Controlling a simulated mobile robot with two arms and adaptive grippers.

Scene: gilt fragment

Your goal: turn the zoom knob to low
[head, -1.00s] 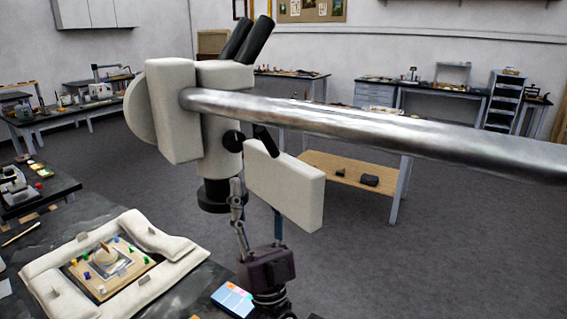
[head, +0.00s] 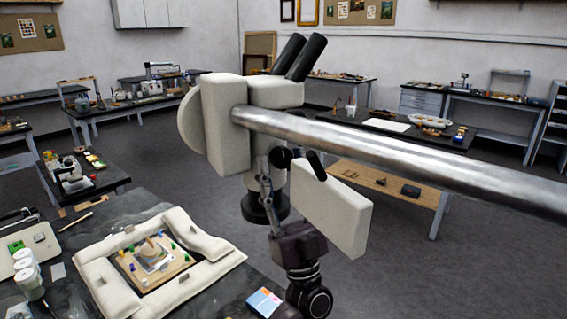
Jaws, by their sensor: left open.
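A cream stereo microscope (head: 225,125) with black eyepieces (head: 298,58) hangs on a thick metal boom arm. A round black knob (head: 280,157) is on the side of its body, and a second dark knob or lever (head: 316,165) sits just to its right. I cannot tell from markings which is the zoom knob or where it is set. My left gripper (head: 265,181) comes up from below, in front of the lower body. Its fingers point up and end just below and left of the round knob; contact cannot be made out. It is open, with nothing seen between the fingers. My right gripper is out of view.
The metal boom (head: 400,155) crosses to the right edge, above my gripper. A cream panel (head: 330,208) stands right beside the knobs. Below left, padded cushions (head: 215,232) surround a framed piece (head: 150,262) on the dark table. Jars (head: 30,280) stand at the left.

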